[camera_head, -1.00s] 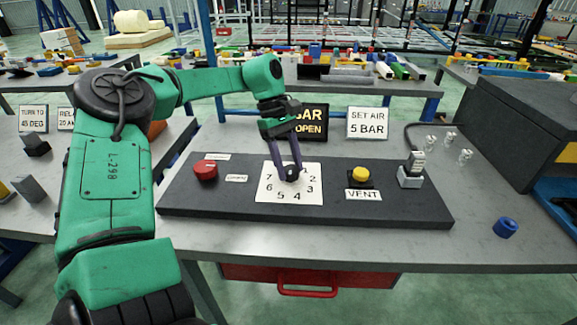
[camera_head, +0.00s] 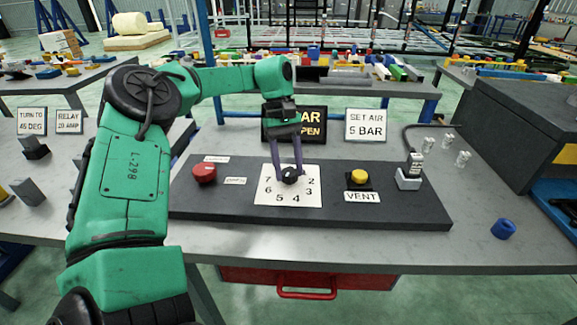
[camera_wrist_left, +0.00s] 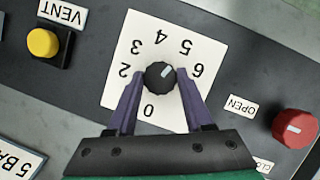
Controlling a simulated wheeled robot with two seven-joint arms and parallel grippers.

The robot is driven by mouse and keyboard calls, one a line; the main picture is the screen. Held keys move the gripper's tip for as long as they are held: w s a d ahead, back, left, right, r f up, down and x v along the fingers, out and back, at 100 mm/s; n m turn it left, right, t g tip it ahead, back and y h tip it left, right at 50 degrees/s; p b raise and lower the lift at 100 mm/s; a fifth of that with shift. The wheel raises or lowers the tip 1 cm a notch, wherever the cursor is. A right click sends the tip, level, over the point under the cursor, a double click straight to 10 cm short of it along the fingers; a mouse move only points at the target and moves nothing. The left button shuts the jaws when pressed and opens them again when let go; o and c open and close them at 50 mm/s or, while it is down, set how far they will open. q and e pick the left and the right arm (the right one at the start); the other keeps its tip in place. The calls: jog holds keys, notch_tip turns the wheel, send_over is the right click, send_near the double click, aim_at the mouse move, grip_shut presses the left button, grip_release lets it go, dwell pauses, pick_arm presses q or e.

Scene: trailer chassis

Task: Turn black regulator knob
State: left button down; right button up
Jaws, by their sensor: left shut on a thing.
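The black regulator knob (camera_head: 290,175) stands in the middle of a white number plate (camera_head: 265,197) on the dark panel. In the left wrist view the knob (camera_wrist_left: 160,76) has a light pointer mark slanting up and right, roughly toward the 5 and 6 side. My left gripper (camera_head: 289,170) reaches down from above and is shut on the knob, with one purple finger on each side. The fingers hide part of the plate's numbers. A "SET AIR 5 BAR" sign (camera_head: 366,125) stands behind the panel. My right gripper is not in view.
A red knob (camera_head: 204,172) is left of the plate, and a yellow button (camera_head: 359,177) labelled VENT is right of it. A grey switch block (camera_head: 409,178) sits at the panel's right end. The front bench strip is clear.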

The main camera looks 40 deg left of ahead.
pick_arm(q)
jog(key=shift+c, duration=1.4)
grip_release()
jog(key=p+v, duration=0.6)
jog(key=v, duration=0.8)
jog(key=shift+a+r+p, duration=0.25)
jog(key=shift+p, duration=0.1)
jog(key=shift+w, duration=0.1)
jog(key=shift+f, duration=0.1)
